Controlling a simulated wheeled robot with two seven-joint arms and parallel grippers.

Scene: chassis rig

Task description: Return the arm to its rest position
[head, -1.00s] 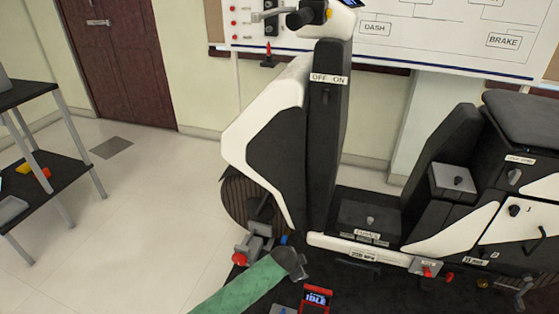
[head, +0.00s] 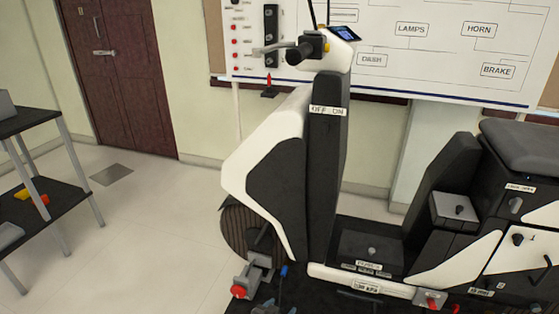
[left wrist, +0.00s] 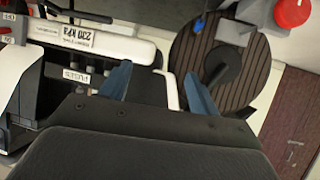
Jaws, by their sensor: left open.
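My left gripper (head: 272,307) shows only in part at the bottom edge of the head view, below the scooter's front wheel. In the left wrist view the gripper (left wrist: 158,88) has its two blue fingers spread apart, with nothing held between them. The white and black scooter (head: 280,170) stands upright ahead. Its footboard side with a number plate (left wrist: 75,37) and its ribbed front wheel (left wrist: 190,60) show beyond the fingers in the wrist view. The rest of my left arm is out of the head view. My right gripper is not in view.
A red-ended clamp (head: 239,291) stands by the front wheel. A dark shelf table (head: 50,205) with yellow and red items stands at the left. A whiteboard (head: 390,60) hangs behind the scooter. The tiled floor (head: 150,235) between table and scooter is clear.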

